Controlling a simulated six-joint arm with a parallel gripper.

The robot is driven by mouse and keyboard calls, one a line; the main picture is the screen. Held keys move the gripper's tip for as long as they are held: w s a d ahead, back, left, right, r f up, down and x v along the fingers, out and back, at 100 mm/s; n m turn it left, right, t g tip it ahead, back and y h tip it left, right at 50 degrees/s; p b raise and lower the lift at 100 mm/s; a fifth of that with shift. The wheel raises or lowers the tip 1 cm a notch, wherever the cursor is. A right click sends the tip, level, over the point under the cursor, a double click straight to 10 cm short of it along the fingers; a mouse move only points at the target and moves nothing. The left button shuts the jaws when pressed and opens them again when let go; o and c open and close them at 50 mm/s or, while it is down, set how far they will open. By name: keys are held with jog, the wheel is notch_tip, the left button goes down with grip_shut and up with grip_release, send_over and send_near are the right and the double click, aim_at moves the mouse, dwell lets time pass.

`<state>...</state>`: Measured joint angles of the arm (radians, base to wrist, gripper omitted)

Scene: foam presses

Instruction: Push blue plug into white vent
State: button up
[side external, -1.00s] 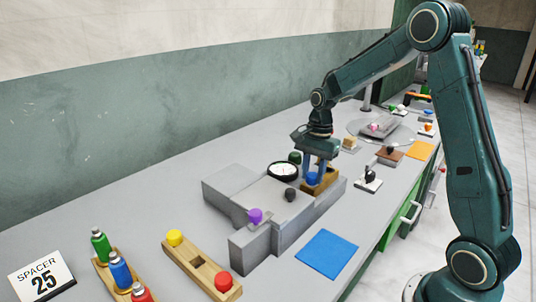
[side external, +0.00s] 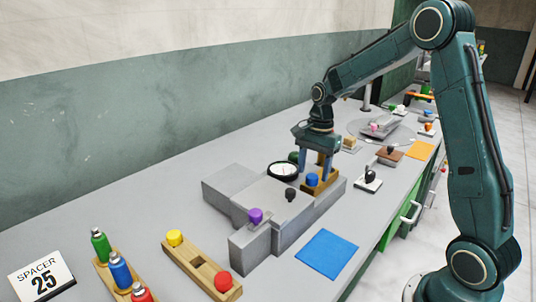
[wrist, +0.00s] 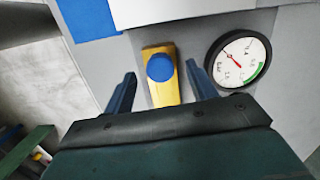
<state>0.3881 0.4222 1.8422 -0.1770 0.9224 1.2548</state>
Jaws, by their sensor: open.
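The blue plug (side external: 312,179) sits at the yellow-brown block (side external: 322,187) on the grey stepped block. In the wrist view the plug (wrist: 160,67) shows as a round blue top on the yellow block (wrist: 165,93). How deep it sits cannot be told. My gripper (side external: 316,170) is open and empty just above the plug. In the wrist view its two fingers (wrist: 160,72) stand apart on either side of the plug without touching it. I cannot make out a white vent for certain.
A round white dial (side external: 284,170) lies close behind my gripper. A dark knob (side external: 291,195) and a purple knob (side external: 255,215) are on the grey block (side external: 222,187). A blue square (side external: 326,253) lies in front, with bare table around it.

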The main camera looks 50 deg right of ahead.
notch_tip(320, 180, up, 12)
jog(key=d, duration=0.1)
jog(key=shift+d, duration=0.25)
jog(key=shift+r, duration=0.1)
dwell(0.5)
